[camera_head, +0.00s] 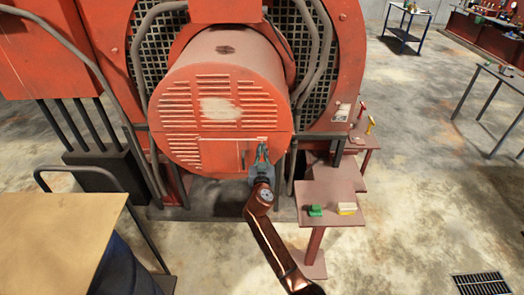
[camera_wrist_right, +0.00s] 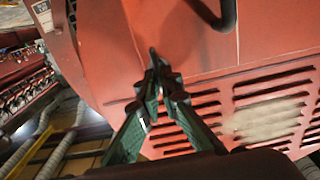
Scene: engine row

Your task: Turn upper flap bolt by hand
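The round red end cover (camera_head: 222,108) of the engine has rows of slots and a worn pale patch. A thin pale outline, perhaps a flap edge (camera_head: 243,139), shows at its lower right. My right gripper (camera_head: 262,150) is at this spot, pointing at the cover. In the right wrist view its green fingers (camera_wrist_right: 158,72) converge, with their tips close together against the red face. A small dark piece sticks out at the tips; I cannot tell whether it is the upper flap bolt or a fingertip. The bolt is not clearly visible. My left gripper is out of view.
A small red stand (camera_head: 330,195) right of the arm carries a green block (camera_head: 315,210) and a yellow block (camera_head: 347,208). A tan-topped table (camera_head: 60,240) is at lower left. Grey pipes (camera_head: 140,60) flank the cover. Open concrete floor (camera_head: 410,200) lies to the right.

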